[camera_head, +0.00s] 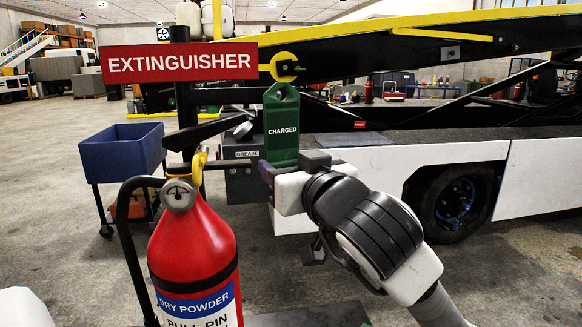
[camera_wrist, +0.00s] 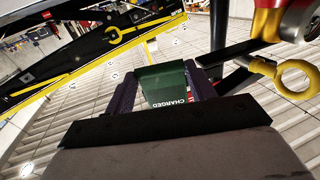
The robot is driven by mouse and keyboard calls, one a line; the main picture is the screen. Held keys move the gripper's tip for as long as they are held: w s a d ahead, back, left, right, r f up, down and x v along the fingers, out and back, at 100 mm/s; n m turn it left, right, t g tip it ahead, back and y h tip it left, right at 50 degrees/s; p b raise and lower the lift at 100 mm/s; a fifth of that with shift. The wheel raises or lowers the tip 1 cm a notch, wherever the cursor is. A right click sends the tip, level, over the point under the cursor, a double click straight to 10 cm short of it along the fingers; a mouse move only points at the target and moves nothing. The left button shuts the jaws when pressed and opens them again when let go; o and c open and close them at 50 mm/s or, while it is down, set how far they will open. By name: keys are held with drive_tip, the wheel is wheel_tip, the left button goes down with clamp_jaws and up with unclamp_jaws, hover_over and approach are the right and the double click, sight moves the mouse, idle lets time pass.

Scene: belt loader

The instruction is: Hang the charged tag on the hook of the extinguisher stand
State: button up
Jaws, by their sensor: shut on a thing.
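The green tag (camera_head: 281,128) reads CHARGED and stands upright, its narrower holed top upward. My gripper (camera_head: 284,166) is shut on its lower end; the tag also shows between the fingers in the wrist view (camera_wrist: 165,82). The extinguisher stand has a dark post (camera_head: 186,95) and a red EXTINGUISHER sign (camera_head: 180,62). The tag is just right of this end in the head view; I cannot tell the depth gap.
A red fire extinguisher (camera_head: 192,245) with a yellow ring (camera_wrist: 296,78) stands front left. A blue bin cart (camera_head: 122,152) is behind it. The belt loader (camera_head: 400,150) fills the background, with a yellow ring-shaped part (camera_head: 284,67) seen above the tag.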

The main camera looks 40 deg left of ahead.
drive_tip(key=shift+w+a+f+p, duration=0.15)
drive_tip(key=shift+w+a+p, duration=0.55)
drive_tip(key=shift+w+a, duration=0.95)
drive_tip(key=shift+w+a+f+b, duration=0.3)
drive_tip(key=shift+a+f+b, duration=0.2)
drive_tip(key=shift+b, duration=0.2)
drive_tip(key=shift+a, duration=0.15)
drive_tip(key=shift+b, duration=0.35)
drive_tip(key=o, duration=1)
drive_tip(key=shift+o, duration=0.2)
drive_tip(key=b+v, duration=0.1)
drive_tip(key=v, duration=1.2)
drive_tip(key=shift+s+d+b, duration=0.2)
drive_tip(key=shift+d+b, duration=0.1)
